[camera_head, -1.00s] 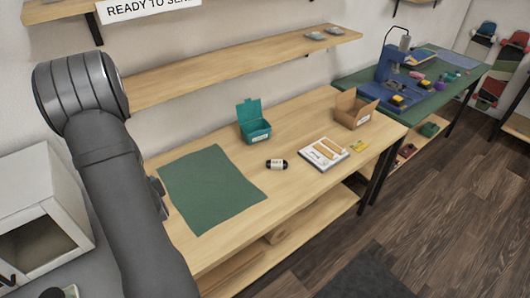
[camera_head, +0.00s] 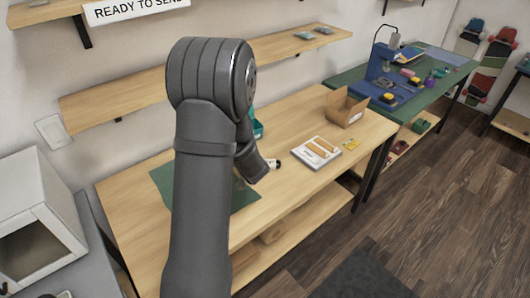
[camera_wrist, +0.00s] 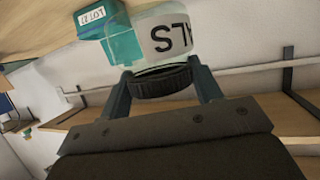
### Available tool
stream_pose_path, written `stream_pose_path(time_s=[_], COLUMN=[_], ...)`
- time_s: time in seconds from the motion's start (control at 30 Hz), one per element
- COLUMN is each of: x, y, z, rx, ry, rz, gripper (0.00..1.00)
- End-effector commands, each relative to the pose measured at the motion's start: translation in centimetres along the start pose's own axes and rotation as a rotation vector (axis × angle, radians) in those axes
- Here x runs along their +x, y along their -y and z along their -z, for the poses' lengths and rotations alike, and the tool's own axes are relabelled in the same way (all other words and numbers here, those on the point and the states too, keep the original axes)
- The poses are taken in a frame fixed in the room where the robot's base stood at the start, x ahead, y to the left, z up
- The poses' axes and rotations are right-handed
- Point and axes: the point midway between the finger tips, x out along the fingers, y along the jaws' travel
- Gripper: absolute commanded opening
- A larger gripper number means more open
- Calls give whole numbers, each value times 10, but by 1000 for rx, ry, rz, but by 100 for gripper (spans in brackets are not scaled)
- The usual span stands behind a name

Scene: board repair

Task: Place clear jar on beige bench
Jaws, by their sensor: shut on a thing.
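The clear jar (camera_wrist: 160,45) has a white label with large black letters and a black ribbed lid. In the wrist view my gripper (camera_wrist: 163,85) is shut on it, with one finger on each side of the lid. In the head view my arm hides the jar and the fingers. The beige bench (camera_head: 285,183) runs along the wall, and my arm reaches across its left part. I cannot tell how high the jar is above the bench.
A teal box (camera_head: 258,129) stands on the bench, partly hidden by my arm. A green mat (camera_head: 163,183) lies at left. A shelf (camera_head: 120,103) is above.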

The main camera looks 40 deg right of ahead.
Motion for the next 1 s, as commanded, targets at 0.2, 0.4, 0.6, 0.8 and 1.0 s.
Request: stream_pose_path(time_s=[0.2,0.4,0.6,0.8,1.0], x=[-39,-84,-135,-174,-184], y=[-81,-148,-205,-238,-249], z=[-11,-27,-47,-63,-70], rx=[22,43,65,79,85], ry=[0,1,1,1,0], rz=[-57,-106,-157,-191,-203], gripper=[36,36,36,36,36])
